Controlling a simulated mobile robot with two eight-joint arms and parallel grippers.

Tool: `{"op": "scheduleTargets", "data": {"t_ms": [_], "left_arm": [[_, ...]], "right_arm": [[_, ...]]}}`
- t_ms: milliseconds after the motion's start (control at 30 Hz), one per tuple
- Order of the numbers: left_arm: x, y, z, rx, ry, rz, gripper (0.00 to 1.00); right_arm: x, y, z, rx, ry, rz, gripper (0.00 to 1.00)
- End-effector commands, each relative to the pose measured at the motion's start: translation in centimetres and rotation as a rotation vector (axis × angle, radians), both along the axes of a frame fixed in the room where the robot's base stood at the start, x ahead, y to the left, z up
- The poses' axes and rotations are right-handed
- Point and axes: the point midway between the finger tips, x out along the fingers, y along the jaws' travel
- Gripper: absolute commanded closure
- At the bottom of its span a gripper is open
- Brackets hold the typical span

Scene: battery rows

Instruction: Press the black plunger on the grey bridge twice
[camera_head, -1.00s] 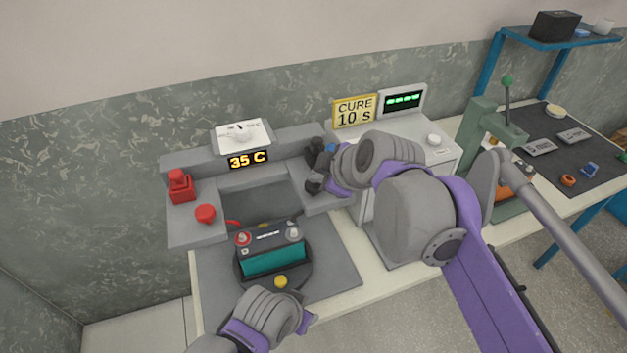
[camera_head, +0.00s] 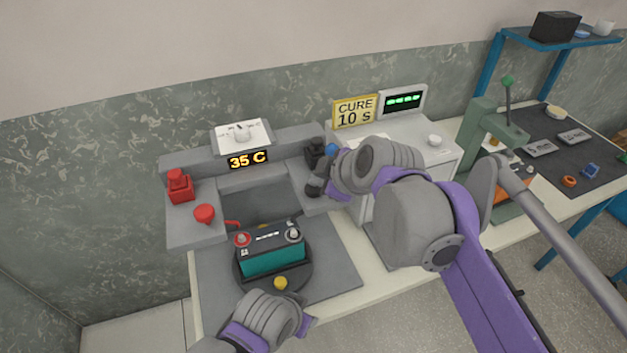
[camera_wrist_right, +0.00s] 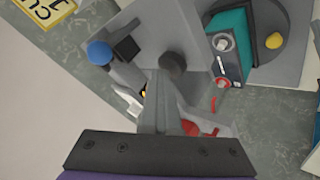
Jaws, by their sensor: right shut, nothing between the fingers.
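The grey bridge (camera_head: 203,233) stands at the back of the left bench. On its right arm a round black plunger (camera_head: 313,188) sits in front of a square black block (camera_head: 317,152). In the right wrist view the plunger's round top (camera_wrist_right: 172,65) shows just past my fingertips, with the block (camera_wrist_right: 127,47) beside it. My right gripper (camera_head: 331,187) is shut and empty, right beside the plunger; I cannot tell whether they touch. It also shows in the wrist view (camera_wrist_right: 162,85).
A teal battery (camera_head: 272,260) stands on a dark round plate in front of the bridge. A red block (camera_head: 180,188) and red button (camera_head: 205,213) sit on the bridge's left arm. A white cure unit (camera_head: 432,155) stands to the right, and a green press (camera_head: 485,135) beyond it.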

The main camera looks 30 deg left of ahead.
Motion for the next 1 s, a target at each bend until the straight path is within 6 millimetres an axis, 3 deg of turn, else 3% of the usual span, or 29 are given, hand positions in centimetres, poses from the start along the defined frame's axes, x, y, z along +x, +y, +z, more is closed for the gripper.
{"op": "scheduleTargets", "data": {"t_ms": [267, 700, 1000], "left_arm": [[0.0, 0.0, 0.2, 0.0, -0.001, 0.0, 0.5], [0.4, 0.0, 2.3, 0.0, -0.008, 0.0, 0.5], [0.4, 0.0, 2.3, 0.0, -0.008, 0.0, 0.5]], "right_arm": [[0.0, 0.0, 0.2, -0.002, 0.0, 0.001, 1.0], [0.0, 0.0, 2.7, 0.0, -0.001, 0.001, 1.0], [0.0, 0.0, 2.8, 0.0, 0.001, 0.001, 1.0]]}}
